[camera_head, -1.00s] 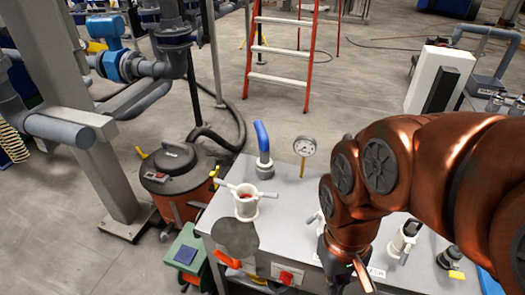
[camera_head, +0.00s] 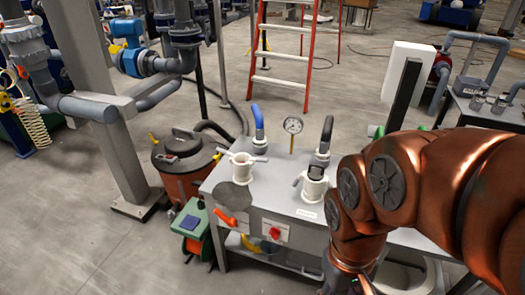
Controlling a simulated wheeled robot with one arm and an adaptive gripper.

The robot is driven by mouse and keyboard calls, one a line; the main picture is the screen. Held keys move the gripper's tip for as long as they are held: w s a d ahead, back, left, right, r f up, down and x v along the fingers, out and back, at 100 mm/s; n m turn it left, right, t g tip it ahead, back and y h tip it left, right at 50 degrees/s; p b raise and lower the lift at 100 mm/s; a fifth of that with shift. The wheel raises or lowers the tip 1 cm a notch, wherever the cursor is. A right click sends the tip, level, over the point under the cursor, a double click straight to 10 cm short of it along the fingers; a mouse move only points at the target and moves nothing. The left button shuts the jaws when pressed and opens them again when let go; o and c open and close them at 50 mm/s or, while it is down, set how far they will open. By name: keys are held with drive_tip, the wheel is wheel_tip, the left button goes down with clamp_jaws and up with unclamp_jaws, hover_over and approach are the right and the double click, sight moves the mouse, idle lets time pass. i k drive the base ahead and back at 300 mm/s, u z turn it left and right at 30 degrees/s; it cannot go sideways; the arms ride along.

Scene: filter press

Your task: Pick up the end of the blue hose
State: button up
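The blue hose end (camera_head: 258,117) is a short, curved upright piece at the back of the grey metal bench (camera_head: 285,185). It rises from a grey fitting (camera_head: 260,143) behind a white valve-like fitting with a handle (camera_head: 243,167). Nothing of mine touches it. My arm comes in from the right, and my gripper (camera_head: 348,286) is low at the bottom edge, in front of and below the hose, well apart from it. The fingers are mostly cut off, so I cannot tell their opening.
A black hose (camera_head: 327,130) stands right of a pressure gauge (camera_head: 292,126), behind a second white fitting (camera_head: 313,186). An orange drum (camera_head: 185,160), green box (camera_head: 192,222) and grey post (camera_head: 105,100) stand left. A red ladder (camera_head: 285,50) stands behind. Floor at front left is clear.

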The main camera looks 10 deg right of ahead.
sight(260, 139)
drive_tip(key=z, duration=0.35)
drive_tip(key=k, duration=0.25)
drive_tip(key=u, duration=1.45)
drive_tip(key=i, duration=1.55)
drive_tip(key=z, duration=0.8)
drive_tip(key=i, duration=0.65)
drive_tip(key=u, duration=0.05)
